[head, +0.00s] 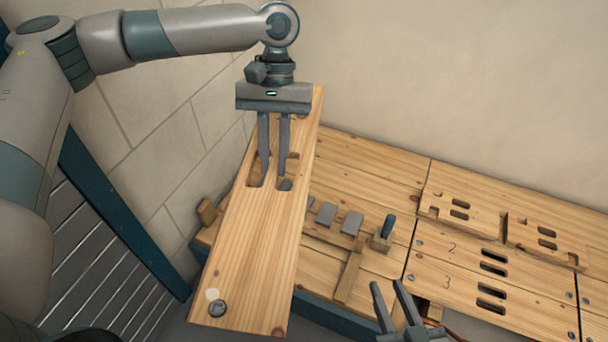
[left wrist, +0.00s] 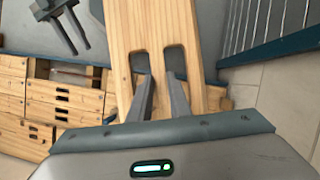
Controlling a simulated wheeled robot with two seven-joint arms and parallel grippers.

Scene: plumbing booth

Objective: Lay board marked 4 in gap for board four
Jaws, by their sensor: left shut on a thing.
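A long wooden board (head: 240,255) hangs from my left gripper (head: 273,184), in the air above the left side of the bench. The gripper's fingers sit in the board's two slots and are shut on the strip between them. The board also shows in the left wrist view (left wrist: 150,28); I cannot read a number on it. A screw head shows near its lower end. An opening (head: 433,312) in the deck lies below the board marked 3, partly hidden by my right gripper (head: 387,285). My right gripper is open and empty at the bottom of the head view.
Boards marked 2 (head: 452,247) and 3 (head: 447,284) lie in the deck. A slotted wooden bar (head: 505,229) lies across the deck. A wooden rack with grey blocks (head: 351,223) and a blue-handled piece (head: 388,227) stands beside the held board. A wall rises behind.

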